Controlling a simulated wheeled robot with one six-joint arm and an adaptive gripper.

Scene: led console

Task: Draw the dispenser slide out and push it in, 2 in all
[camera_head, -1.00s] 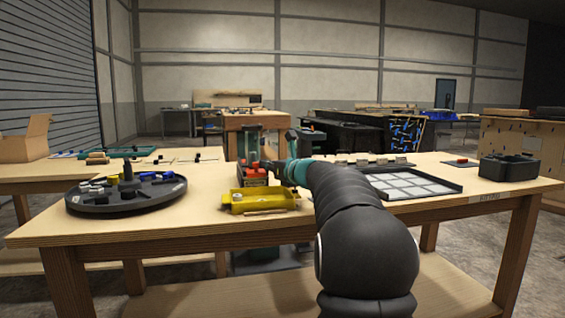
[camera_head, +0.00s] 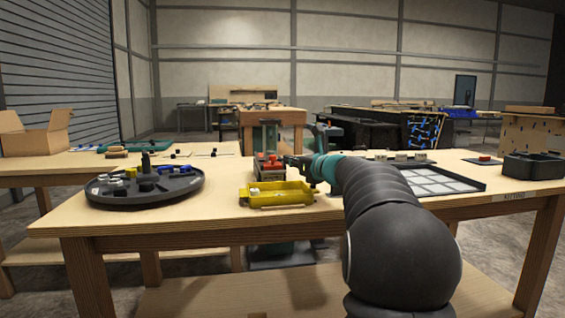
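The dispenser appears to be the small block with red-orange parts (camera_head: 268,163) on the near table, just behind a yellow tray (camera_head: 276,196). It is small in the picture, and I cannot tell how far its slide is out. My gripper (camera_head: 288,160) is a small dark shape beyond the teal wrist, pointing left. It is at the right side of the red-orange block, very close to it. Whether it touches the block is unclear. Its fingers are too small to show whether they are open or shut.
A round black tray (camera_head: 105,198) with small parts stands left. A light compartment tray (camera_head: 475,187) lies right of my arm, and a black bin (camera_head: 533,166) stands at the right end. Bare tabletop lies between the round and yellow trays. A teal machine (camera_head: 268,135) stands behind.

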